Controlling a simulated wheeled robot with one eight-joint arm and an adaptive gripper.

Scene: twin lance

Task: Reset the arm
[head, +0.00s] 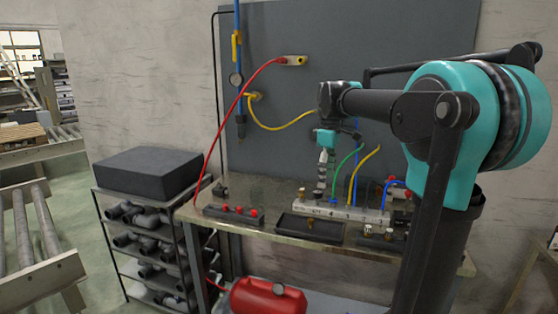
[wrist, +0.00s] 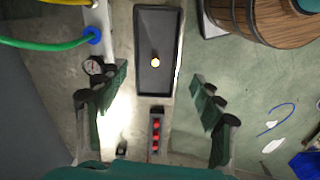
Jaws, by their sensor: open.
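My gripper (head: 338,146) hangs from my teal and black arm above the workbench (head: 275,237) in the head view, and its fingers are small and partly hidden there. In the wrist view my gripper (wrist: 160,88) has its two dark green fingers wide apart, with nothing between them. A black tray (wrist: 142,80) with a small brass fitting (wrist: 155,62) lies beyond the fingertips; the tray also shows in the head view (head: 290,228). A strip with red knobs (wrist: 156,135) lies below the tray in the wrist picture.
A pale manifold block (head: 340,210) carries green, yellow and blue hoses. A red hose (head: 228,118) runs down from the grey back panel (head: 300,90). A red tank (head: 266,298) sits under the bench. A shelf rack (head: 150,235) with a black box (head: 148,172) stands left.

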